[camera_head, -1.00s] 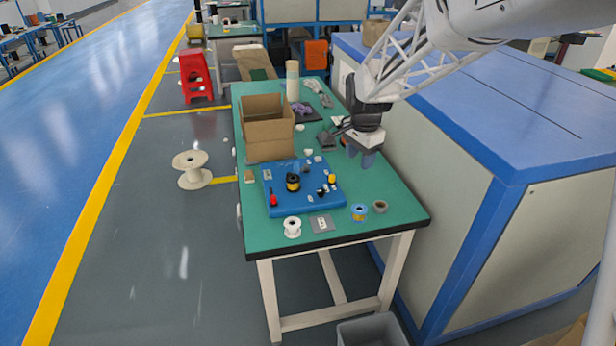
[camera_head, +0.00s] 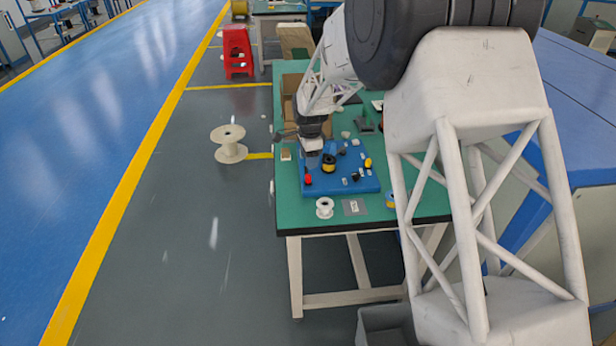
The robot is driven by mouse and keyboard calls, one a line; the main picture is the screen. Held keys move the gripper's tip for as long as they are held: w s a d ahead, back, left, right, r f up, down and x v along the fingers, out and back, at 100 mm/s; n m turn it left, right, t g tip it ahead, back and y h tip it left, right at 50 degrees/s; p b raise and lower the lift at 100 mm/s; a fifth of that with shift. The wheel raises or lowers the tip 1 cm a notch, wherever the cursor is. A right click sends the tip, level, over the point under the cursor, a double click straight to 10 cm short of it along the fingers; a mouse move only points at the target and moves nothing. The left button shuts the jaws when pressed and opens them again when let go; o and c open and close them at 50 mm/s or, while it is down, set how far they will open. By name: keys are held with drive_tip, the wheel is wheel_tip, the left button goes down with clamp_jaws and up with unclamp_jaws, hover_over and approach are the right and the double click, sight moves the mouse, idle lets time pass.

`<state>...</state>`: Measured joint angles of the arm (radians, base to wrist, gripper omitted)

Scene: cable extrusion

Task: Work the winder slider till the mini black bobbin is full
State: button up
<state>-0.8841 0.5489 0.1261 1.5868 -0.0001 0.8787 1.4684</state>
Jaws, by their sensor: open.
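The blue winder board (camera_head: 340,186) lies on the green table in the head view. A black spool with a yellow band (camera_head: 328,165) stands left of its middle, and a red-topped part (camera_head: 308,180) is at its left edge. Several small black, white and yellow parts are on its right half. I cannot tell which part is the slider or which is the mini black bobbin, nor how full any bobbin is. My gripper (camera_head: 312,157) is open over the board's back left corner, close behind the black spool. Its fingertips are small and partly lost against the blue.
A white spool (camera_head: 324,208) and a grey plate (camera_head: 353,207) lie in front of the board on the green table (camera_head: 289,215). A yellow-blue roll (camera_head: 390,199) is partly hidden by my arm. The cardboard box (camera_head: 290,88) stands behind the gripper.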

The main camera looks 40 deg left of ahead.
sight(308, 176)
drive_tip(key=shift+s+a+f, duration=0.15)
drive_tip(key=shift+a, duration=0.2)
drive_tip(key=shift+f, duration=0.1)
drive_tip(key=shift+f, duration=3.8)
drive_tip(key=shift+d, duration=0.1)
clamp_jaws()
